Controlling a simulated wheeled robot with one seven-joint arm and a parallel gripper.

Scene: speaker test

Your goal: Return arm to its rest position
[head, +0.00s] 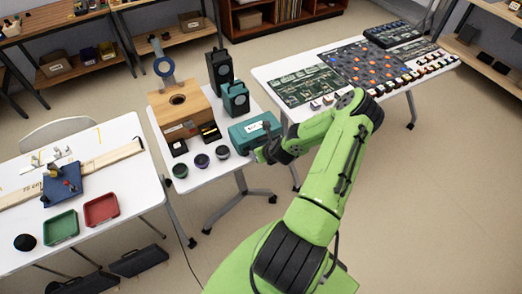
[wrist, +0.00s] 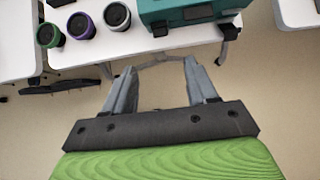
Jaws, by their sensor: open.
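My green arm (head: 330,170) reaches up from the bottom of the head view and bends at the top, its end hanging beside the front of the middle table (head: 222,183). My gripper (head: 262,156) appears small and dark there, near the teal case. In the wrist view my gripper (wrist: 160,65) shows two grey fingers spread apart with nothing between them. Floor and the table's edge lie beyond the fingers. The gripper's exact gap from the table edge is hard to tell.
The teal case (head: 252,131) and three small speaker drivers (head: 202,160) stand at the middle table's front. A wooden speaker box (head: 180,112) is behind. A right table (head: 400,82) holds circuit boards; a left table (head: 130,190) holds trays. Floor at right is clear.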

